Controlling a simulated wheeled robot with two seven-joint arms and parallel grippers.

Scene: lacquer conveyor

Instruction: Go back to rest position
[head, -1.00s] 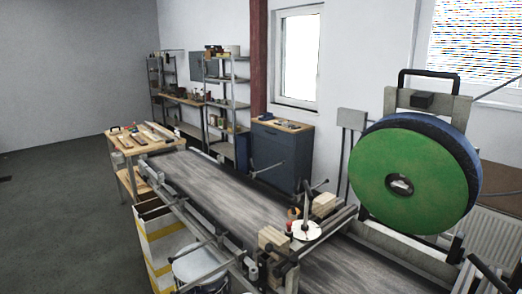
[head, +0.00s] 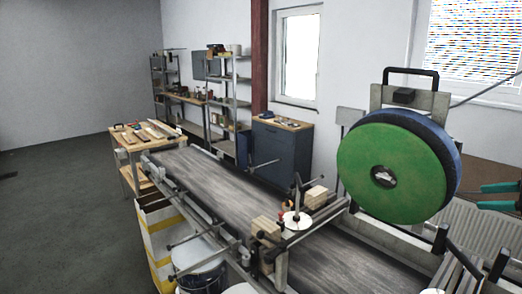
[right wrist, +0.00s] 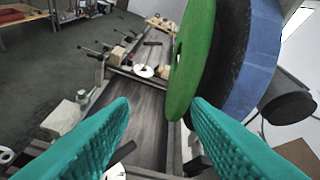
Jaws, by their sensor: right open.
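My right gripper (head: 482,197) shows at the right edge of the head view, with teal fingers pointing left. It is beside the big green and blue wheel (head: 385,165) and appears apart from it. In the right wrist view the two teal fingers (right wrist: 160,104) are spread with nothing between them. The wheel (right wrist: 190,60) stands just beyond the right finger there. My left gripper is in neither view.
The grey conveyor (head: 200,180) runs diagonally, with clamps, wooden blocks and a white disc (head: 297,220) across it. A wooden table (head: 130,145), a dark cabinet (head: 282,150) and shelves stand behind. Open floor (head: 60,210) lies at the left.

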